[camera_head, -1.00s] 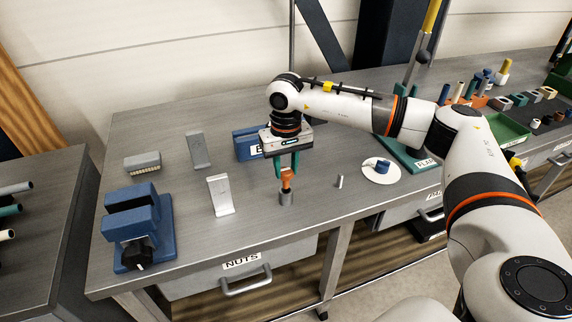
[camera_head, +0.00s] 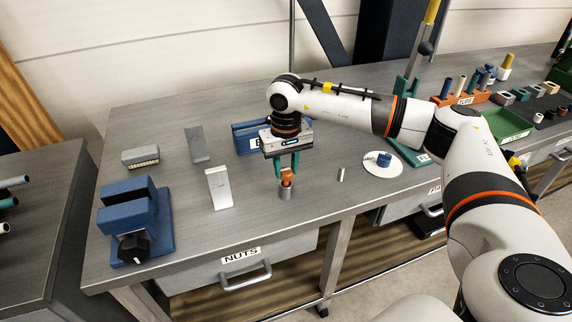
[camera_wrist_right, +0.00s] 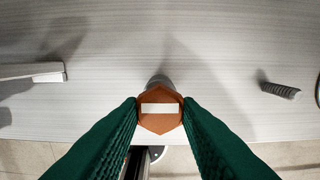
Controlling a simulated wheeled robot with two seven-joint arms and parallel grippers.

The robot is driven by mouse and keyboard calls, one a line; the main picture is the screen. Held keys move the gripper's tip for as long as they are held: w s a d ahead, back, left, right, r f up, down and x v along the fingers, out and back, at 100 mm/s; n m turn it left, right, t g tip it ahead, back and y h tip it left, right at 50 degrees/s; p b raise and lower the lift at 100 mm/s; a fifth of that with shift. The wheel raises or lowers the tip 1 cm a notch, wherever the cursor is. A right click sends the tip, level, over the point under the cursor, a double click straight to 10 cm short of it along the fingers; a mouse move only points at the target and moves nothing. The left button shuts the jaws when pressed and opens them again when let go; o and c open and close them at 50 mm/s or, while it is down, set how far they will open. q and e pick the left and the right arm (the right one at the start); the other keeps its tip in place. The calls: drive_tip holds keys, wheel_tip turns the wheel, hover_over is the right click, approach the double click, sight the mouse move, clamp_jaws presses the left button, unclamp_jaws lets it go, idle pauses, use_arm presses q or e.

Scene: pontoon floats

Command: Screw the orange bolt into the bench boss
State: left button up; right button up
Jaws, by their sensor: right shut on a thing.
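The orange bolt (camera_head: 286,177) stands upright over the grey cylindrical bench boss (camera_head: 285,193) near the bench's front edge. My right gripper (camera_head: 287,171) points straight down with its green fingers shut on the bolt's head. In the right wrist view, the hexagonal bolt head (camera_wrist_right: 160,108) with a pale bar across it sits between the fingertips. The boss (camera_wrist_right: 157,80) shows only partly behind the head there. How deep the bolt sits in the boss is hard to tell. My left gripper is not in view.
A blue vise (camera_head: 136,222) stands at the bench's left front. A small grey pin (camera_head: 341,174) and a white disc (camera_head: 382,165) with a blue part are to the right. A blue bin (camera_head: 244,137) stands behind the gripper.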

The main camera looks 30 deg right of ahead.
sight(286, 171)
drive_tip(key=shift+f+b, duration=0.6)
drive_tip(key=shift+f, duration=0.3)
drive_tip(key=o, duration=1.2)
wheel_tip(286, 171, up, 12)
drive_tip(key=b, duration=0.1)
drive_tip(key=shift+b, duration=0.4)
drive_tip(key=shift+s, duration=0.1)
